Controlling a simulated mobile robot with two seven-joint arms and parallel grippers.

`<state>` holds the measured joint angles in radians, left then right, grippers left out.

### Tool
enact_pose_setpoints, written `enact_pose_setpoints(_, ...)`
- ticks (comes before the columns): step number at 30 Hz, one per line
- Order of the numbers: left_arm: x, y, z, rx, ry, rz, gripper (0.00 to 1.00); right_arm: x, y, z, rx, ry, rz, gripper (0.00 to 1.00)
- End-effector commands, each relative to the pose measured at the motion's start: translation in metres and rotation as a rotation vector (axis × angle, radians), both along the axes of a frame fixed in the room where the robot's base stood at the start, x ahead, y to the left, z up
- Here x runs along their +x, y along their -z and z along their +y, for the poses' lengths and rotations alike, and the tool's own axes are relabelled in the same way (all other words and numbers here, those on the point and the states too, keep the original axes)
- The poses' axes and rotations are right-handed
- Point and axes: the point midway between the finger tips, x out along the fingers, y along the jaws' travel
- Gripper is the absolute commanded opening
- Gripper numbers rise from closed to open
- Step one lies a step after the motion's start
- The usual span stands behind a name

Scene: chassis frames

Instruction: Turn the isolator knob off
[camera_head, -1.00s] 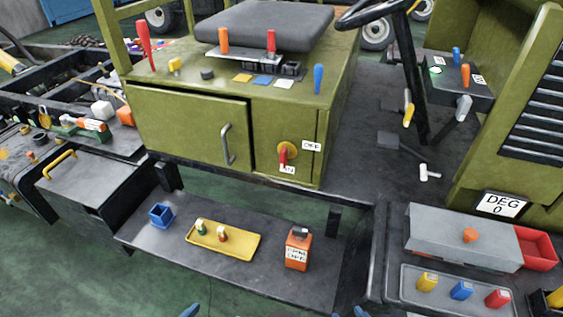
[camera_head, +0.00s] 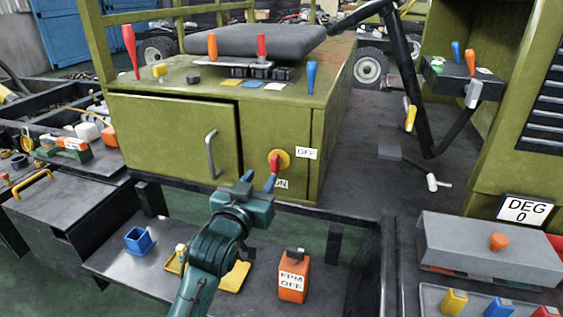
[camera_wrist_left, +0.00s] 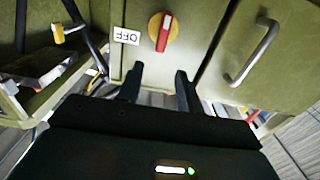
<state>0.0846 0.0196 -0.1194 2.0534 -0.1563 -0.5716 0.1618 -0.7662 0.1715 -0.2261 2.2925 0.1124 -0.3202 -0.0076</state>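The isolator knob, a red handle on a round yellow plate (camera_head: 284,157), is on the green cabinet's front. Its handle points down toward the partly covered ON label (camera_head: 281,184); the OFF label (camera_head: 307,153) is to its right. In the left wrist view the knob (camera_wrist_left: 162,32) is ahead of the fingers, beside the upside-down OFF label (camera_wrist_left: 127,36). My left gripper (camera_head: 260,181) is open in front of the knob, near its lower end. Its two fingers (camera_wrist_left: 158,82) are apart with nothing between them; the knob looks clear of them. My right gripper is out of view.
A cabinet door handle (camera_head: 211,155) is left of the knob. Below, a shelf holds a blue bin (camera_head: 139,241), a yellow tray (camera_head: 236,277) partly behind my arm, and an orange box (camera_head: 294,280). Levers stand on the cabinet top.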

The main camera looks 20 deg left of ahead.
Motion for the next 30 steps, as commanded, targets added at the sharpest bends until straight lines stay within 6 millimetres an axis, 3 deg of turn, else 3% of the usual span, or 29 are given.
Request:
enact_pose_setpoints(9,0.069,0.0,-0.003,0.001,0.001,0.0,0.36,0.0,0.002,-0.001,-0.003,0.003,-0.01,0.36)
enact_pose_setpoints(15,0.095,0.001,-0.004,0.001,0.001,0.001,0.36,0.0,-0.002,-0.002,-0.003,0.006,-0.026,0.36)
enact_pose_setpoints(28,0.104,0.001,-0.004,0.0,0.002,0.0,0.36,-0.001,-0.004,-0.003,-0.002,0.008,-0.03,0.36)
enact_pose_setpoints(30,0.104,0.001,-0.004,0.0,0.002,0.001,0.31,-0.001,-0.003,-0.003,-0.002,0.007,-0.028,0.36)
